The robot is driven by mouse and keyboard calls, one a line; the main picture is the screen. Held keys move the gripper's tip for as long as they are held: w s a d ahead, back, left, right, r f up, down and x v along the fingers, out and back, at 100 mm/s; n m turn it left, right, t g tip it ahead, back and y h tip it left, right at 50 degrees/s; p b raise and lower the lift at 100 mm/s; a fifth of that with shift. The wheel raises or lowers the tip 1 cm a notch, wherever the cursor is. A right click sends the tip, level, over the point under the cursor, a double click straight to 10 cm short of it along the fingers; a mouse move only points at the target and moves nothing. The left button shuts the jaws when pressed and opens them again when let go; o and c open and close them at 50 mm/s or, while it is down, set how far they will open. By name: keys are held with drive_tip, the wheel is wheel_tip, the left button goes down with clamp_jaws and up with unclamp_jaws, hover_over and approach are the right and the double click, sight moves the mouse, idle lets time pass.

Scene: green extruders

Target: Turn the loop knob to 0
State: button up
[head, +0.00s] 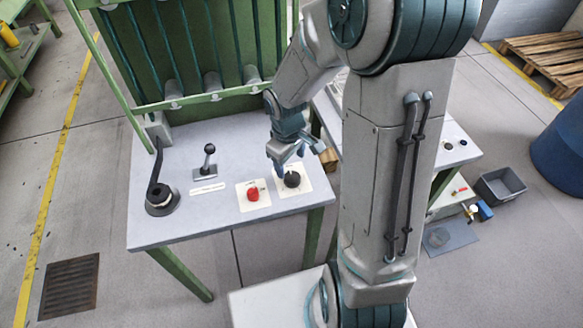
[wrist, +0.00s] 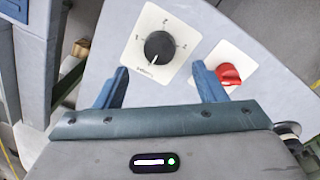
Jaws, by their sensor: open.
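A round black knob (wrist: 159,46) sits on a square white plate with small marks around it. Its light pointer line points toward the bottom of the wrist view, near small printing too blurred to read. In the head view the black knob (head: 292,180) is at the table's front right. My gripper (wrist: 160,69) is open and empty, its blue fingers spread wide on the near side of the knob and apart from it. In the head view my gripper (head: 285,158) hangs just above and behind the knob. A red knob (wrist: 229,74) is on the neighbouring white plate, close beyond my right finger.
The grey table (head: 160,231) also carries a black-handled lever (head: 207,164) and a round black base with a long bent handle (head: 160,198). A green frame (head: 190,50) rises at the back. Another table (head: 455,148) stands to the right.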

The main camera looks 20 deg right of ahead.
sight(289, 179)
wheel_tip(289, 179, up, 7)
drive_tip(key=shift+s+a, duration=0.15)
drive_tip(key=shift+a, duration=0.1)
idle(0.4)
drive_tip(key=s+d+r+m+t, duration=0.1)
drive_tip(key=s+r+m+t, duration=0.1)
drive_tip(key=s+r+m, duration=0.5)
drive_tip(key=s+r, duration=0.2)
drive_tip(key=s, duration=0.4)
drive_tip(key=shift+s+r+t+y, duration=0.2)
drive_tip(key=shift+s+t+y, duration=0.05)
drive_tip(key=shift+t+y, duration=0.05)
drive_tip(key=shift+c, duration=0.3)
